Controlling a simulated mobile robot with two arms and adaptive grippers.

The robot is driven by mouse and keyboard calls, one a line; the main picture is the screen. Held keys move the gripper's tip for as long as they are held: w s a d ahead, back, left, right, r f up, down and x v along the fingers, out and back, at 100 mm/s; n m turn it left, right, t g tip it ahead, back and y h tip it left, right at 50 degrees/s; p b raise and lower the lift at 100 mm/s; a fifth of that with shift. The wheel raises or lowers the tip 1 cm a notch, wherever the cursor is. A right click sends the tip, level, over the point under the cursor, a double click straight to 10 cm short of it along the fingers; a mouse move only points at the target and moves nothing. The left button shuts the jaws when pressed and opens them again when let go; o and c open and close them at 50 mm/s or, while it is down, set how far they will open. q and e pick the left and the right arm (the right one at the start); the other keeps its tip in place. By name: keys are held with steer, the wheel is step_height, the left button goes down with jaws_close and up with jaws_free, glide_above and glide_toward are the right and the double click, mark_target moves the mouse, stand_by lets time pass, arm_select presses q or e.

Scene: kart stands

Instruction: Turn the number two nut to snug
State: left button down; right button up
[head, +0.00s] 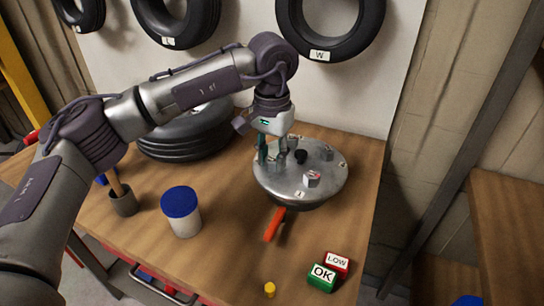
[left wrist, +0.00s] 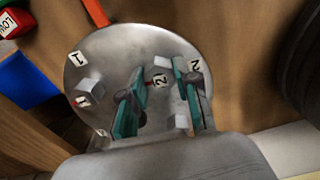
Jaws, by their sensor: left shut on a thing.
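The round metal hub plate (head: 325,185) lies on the wooden bench, with several grey nuts and small number tags around its face. It also fills the middle of the left wrist view (left wrist: 115,45). In the head view my left gripper (head: 276,156) points down at the plate's left side. It is shut on the number two nut, which the fingers mostly hide. A loose-standing grey nut (head: 311,179) with a red mark sits near the tag 1 (head: 300,194). My right gripper is out of view.
An orange-red handle (head: 274,224) lies in front of the plate. A green OK block (head: 321,278), a red LOW block (head: 337,262) and a yellow piece (head: 270,289) stand at the front. A blue-lidded jar (head: 182,212) and stacked tyres (head: 180,138) are left.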

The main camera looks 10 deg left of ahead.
mark_target(272, 159)
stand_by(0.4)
arm_select(q)
steer(key=c, duration=0.8)
jaws_free()
steer(key=shift+c, duration=0.2)
step_height(272, 159, up, 12)
